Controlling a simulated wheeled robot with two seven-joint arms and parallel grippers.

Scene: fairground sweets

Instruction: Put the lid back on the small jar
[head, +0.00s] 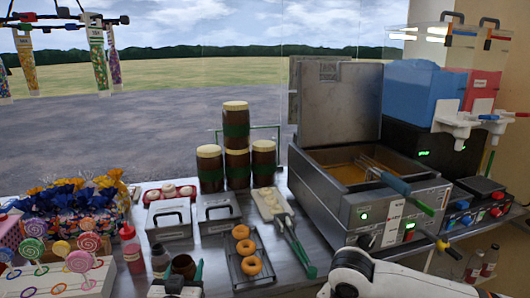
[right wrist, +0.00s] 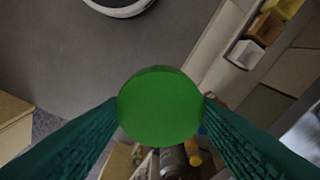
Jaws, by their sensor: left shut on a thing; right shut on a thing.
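The small jar (head: 183,266) is dark brown, with its open mouth facing up, at the bottom of the head view. My left gripper (head: 185,274) is shut around it, with a green finger showing at its right side. The lid (right wrist: 160,108) is a round green disc in the middle of the right wrist view. My right gripper (right wrist: 161,112) is shut on it, one green finger at each side. In the head view my right arm comes in at the bottom right; its fingers and the lid do not show there. The lid is apart from the jar.
A wire rack (head: 237,263) with doughnuts and green-handled tongs (head: 296,248) lie right of the jar. A dark bottle (head: 160,260) and a pink-red bottle (head: 131,249) stand to its left. A fryer (head: 350,200) stands further right. Stacked brown jars (head: 236,150) stand behind.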

